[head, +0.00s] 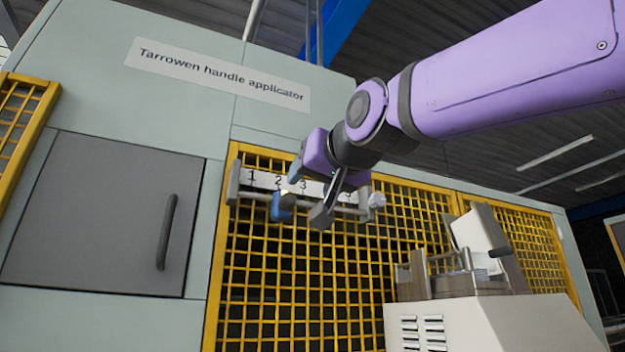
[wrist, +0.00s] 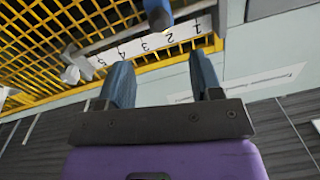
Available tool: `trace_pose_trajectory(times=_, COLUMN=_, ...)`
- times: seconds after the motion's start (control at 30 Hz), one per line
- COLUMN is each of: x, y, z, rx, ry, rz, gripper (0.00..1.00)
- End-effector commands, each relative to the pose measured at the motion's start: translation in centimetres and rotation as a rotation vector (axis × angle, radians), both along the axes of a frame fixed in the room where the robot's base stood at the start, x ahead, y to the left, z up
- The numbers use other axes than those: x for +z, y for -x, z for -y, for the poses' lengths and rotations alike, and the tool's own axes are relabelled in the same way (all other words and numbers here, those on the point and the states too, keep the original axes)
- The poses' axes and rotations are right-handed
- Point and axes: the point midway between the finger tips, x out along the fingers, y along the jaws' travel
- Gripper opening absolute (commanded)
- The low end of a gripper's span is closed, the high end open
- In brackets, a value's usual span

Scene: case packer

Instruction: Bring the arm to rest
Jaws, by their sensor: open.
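My purple arm reaches in from the upper right in the head view. My gripper (head: 308,190) hangs in front of a numbered scale on the yellow mesh guard, its blue-grey fingers apart. In the wrist view my gripper (wrist: 162,72) is open with nothing between its fingers. A blue slider block (head: 282,206) sits on the rail under the scale, near the 2 and 3. It also shows in the wrist view (wrist: 157,14), just beyond the fingertips and apparently apart from them. My gripper hides part of the scale in the head view.
The numbered strip (head: 262,180) and its rail stand out from the yellow mesh (head: 260,290). A pale knob (head: 376,200) is at the rail's right end. A grey door with a handle (head: 167,232) is at left. A pale machine unit (head: 480,325) stands at lower right.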

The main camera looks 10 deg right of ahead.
Motion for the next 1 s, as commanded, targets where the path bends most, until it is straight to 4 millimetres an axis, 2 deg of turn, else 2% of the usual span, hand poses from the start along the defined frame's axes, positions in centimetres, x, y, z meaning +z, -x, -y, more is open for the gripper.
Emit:
trace_pose_trajectory(times=0.33, x=-0.1, y=0.0, z=0.0, rx=-0.001, ry=0.002, rz=-0.002, gripper=0.59)
trace_pose_trajectory(times=0.47, x=-2.1, y=-0.1, z=1.1, rx=-0.023, ry=0.027, rz=-0.045, gripper=0.59)
trace_pose_trajectory(times=0.57, x=-5.9, y=-0.1, z=3.4, rx=-0.064, ry=0.073, rz=-0.127, gripper=0.59)
trace_pose_trajectory(times=0.77, x=-16.9, y=1.4, z=10.2, rx=-0.160, ry=0.177, rz=-0.377, gripper=0.59)
trace_pose_trajectory(times=0.87, x=-22.4, y=3.1, z=13.4, rx=-0.194, ry=0.219, rz=-0.508, gripper=0.59)
trace_pose_trajectory(times=1.0, x=-30.0, y=6.3, z=17.4, rx=-0.221, ry=0.263, rz=-0.692, gripper=0.59)
